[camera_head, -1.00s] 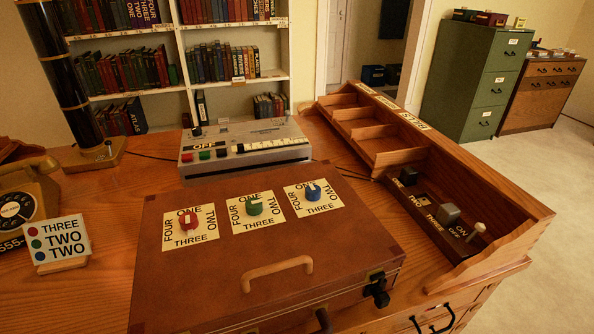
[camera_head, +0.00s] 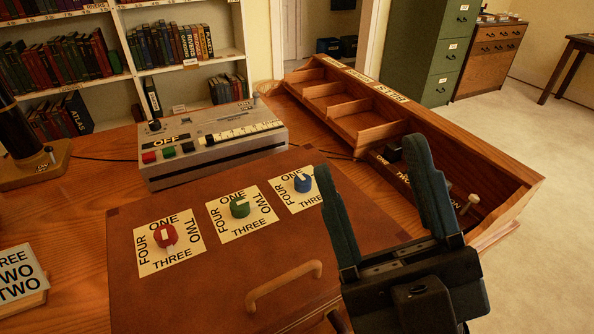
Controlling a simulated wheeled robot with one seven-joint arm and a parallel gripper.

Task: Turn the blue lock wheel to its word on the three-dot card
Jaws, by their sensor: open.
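The blue lock wheel (camera_head: 303,184) sits on its cream word plate on the brown case lid, right of the green wheel (camera_head: 239,207) and the red wheel (camera_head: 165,234). Its white mark seems to lie toward ONE; its plate's right side is hidden behind my gripper. The card (camera_head: 20,274) stands at the left edge, cut off, reading THREE, TWO, TWO; its dots are out of view. My gripper (camera_head: 369,156) is open and empty at the front right. Its left finger appears just right of the blue wheel, apparently nearer the camera; I cannot tell the gap.
The case (camera_head: 140,294) has a brown handle (camera_head: 284,286) at its front. A grey machine (camera_head: 213,147) with coloured buttons stands behind it. A wooden compartment tray (camera_head: 480,150) runs along the right, partly behind my gripper. A lamp base (camera_head: 38,168) stands far left.

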